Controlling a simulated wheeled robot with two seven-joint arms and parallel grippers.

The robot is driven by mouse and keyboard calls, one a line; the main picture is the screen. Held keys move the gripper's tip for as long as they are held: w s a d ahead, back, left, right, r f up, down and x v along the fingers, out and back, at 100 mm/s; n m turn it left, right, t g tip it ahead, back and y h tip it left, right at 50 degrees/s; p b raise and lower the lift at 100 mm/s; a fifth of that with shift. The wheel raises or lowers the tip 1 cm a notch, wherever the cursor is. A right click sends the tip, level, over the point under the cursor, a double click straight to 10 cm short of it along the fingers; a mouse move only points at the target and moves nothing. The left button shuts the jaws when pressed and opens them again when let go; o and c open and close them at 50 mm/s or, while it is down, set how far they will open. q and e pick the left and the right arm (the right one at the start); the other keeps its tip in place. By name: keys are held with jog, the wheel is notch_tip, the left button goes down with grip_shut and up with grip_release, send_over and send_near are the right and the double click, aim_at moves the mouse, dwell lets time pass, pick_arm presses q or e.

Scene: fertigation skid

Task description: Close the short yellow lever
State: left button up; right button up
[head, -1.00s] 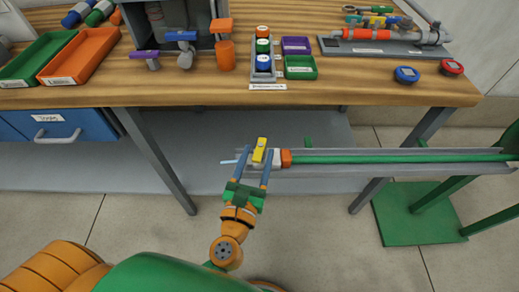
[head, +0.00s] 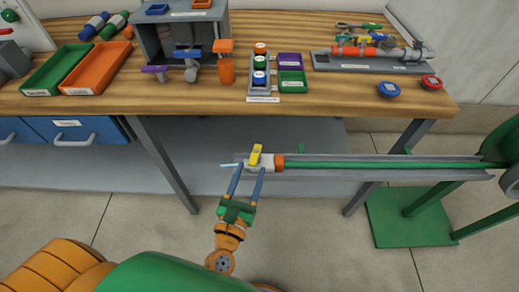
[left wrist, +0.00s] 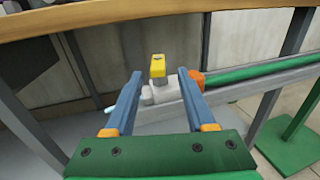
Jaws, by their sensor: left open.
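The short yellow lever (head: 255,156) sits on a light grey valve body (head: 262,167) at the left end of a green pipe, next to an orange collar (head: 278,162). In the left wrist view the lever (left wrist: 158,68) stands up above the valve body, between the lines of the two fingers. My left gripper (head: 250,168) has blue fingers spread apart and nothing held between them. Its fingertips are at the near side of the valve, just below the lever in the head view. Whether a finger touches the valve is unclear. My right gripper is not in view.
The green pipe (head: 380,165) runs right in a grey channel (head: 430,175) to a green stand. A wooden workbench (head: 330,105) with trays, bottles and a pipe assembly stands behind. A bench leg (head: 165,165) is left of the gripper. The floor in front is open.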

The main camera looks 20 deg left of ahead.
aim_at(256, 153)
pick_arm(q)
jog(key=w, duration=0.7)
jog(key=shift+a+f, duration=0.2)
jog(key=shift+a, duration=0.05)
grip_shut()
